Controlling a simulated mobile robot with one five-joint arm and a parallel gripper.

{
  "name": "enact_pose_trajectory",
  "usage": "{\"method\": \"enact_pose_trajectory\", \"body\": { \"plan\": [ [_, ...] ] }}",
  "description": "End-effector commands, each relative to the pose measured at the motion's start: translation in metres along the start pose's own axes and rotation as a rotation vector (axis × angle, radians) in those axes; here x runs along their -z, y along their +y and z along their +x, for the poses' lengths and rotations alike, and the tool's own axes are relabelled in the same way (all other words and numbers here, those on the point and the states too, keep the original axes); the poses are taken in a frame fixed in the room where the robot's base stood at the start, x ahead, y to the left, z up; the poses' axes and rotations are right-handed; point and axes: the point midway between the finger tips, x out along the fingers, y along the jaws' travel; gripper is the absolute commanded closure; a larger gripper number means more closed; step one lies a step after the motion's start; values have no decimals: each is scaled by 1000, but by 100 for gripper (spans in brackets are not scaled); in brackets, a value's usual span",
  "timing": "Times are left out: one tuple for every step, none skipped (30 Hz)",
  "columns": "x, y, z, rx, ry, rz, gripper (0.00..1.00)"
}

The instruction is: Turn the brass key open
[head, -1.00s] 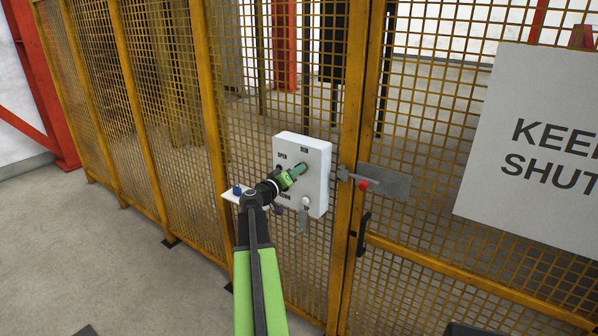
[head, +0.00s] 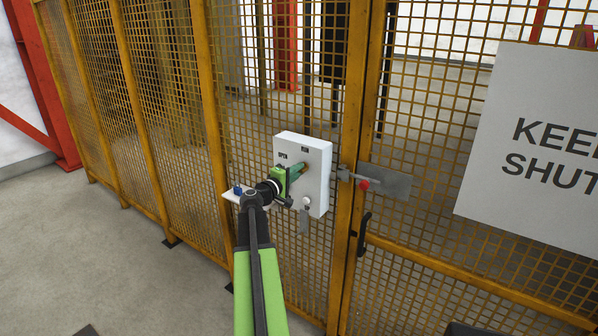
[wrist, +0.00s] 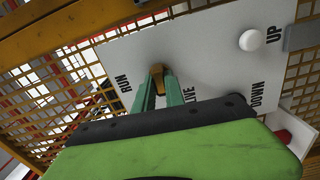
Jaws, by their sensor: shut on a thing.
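The brass key (wrist: 157,73) shows in the wrist view as a small brass piece on the white control panel. My gripper (wrist: 155,84) is shut on it, with the green fingers on either side. In the head view my gripper (head: 302,168) reaches the upper middle of the white panel (head: 316,154) and hides most of the key. In the wrist view the panel (wrist: 205,60) carries RUN, UP and DOWN labels and a partly covered one ending in LIVE. The wrist picture is rolled, and how far the key is turned is hard to tell.
A white knob (wrist: 250,40) sits beside the UP label; it also shows low on the panel in the head view (head: 306,201). A latch with a red knob (head: 364,184) is right of the panel. Yellow mesh fence (head: 165,110) stands all around. A sign (head: 530,150) hangs at right.

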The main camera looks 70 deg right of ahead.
Motion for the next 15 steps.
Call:
{"method": "enact_pose_trajectory", "body": {
  "plan": [
    [0, -2, -1, 4, -1, -13, 100],
    [0, -2, -1, 4, -1, -22, 100],
    [0, -2, -1, 4, -1, -34, 100],
    [0, -2, -1, 4, -1, -42, 100],
    [0, -2, -1, 4, -1, -48, 100],
    [0, -2, -1, 5, -1, -55, 100],
    [0, -2, -1, 5, -1, -60, 100],
    [0, -2, -1, 5, -1, -64, 100],
    [0, -2, -1, 5, -1, -69, 100],
    [-1, -2, -1, 5, -1, -71, 100],
    [-1, -2, -1, 5, -1, -73, 100],
    [-1, -2, -1, 5, -1, -74, 100],
    [-1, -2, -1, 5, -1, -75, 100],
    [-1, -2, -1, 5, -1, -75, 100],
    [-1, -2, -1, 5, -1, -76, 100]
  ]
}}
